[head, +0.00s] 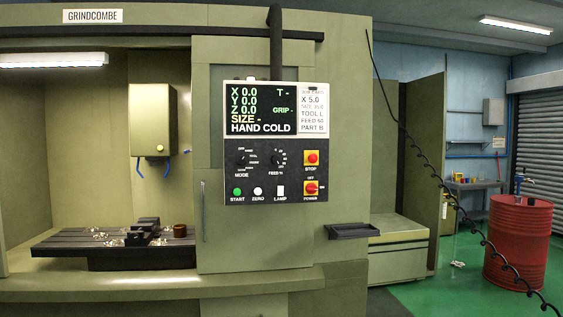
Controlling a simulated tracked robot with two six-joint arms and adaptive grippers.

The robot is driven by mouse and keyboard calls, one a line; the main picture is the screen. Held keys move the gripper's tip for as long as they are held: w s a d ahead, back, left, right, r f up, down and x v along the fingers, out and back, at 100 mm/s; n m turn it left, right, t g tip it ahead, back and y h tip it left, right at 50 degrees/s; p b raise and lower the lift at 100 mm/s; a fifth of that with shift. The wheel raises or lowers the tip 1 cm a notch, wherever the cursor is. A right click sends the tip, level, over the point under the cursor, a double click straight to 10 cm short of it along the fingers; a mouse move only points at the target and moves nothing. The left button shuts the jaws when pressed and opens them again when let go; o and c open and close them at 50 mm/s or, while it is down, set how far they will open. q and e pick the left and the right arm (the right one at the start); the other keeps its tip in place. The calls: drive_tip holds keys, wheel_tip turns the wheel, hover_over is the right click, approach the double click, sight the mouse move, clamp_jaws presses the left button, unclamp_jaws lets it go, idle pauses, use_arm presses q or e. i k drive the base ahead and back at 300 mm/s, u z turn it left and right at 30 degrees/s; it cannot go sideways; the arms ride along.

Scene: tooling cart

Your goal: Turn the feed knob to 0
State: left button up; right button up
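The feed knob (277,159) is a small dark round knob on the black control panel (262,186), right of the mode knob. White scale marks surround it and the label "FEED %" is below it. The knob is too small to read its setting. The mode knob (241,160) sits to its left. Neither of my grippers shows in the head view.
A screen (261,108) and a job card (313,110) are above. A small shelf (353,231) juts out below right. A coiled cable (440,176) hangs at right.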

sight(276, 160)
drive_tip(key=i, duration=2.95)
drive_tip(key=u, duration=2.7)
drive_tip(key=i, duration=0.7)
drive_tip(key=z, duration=0.5)
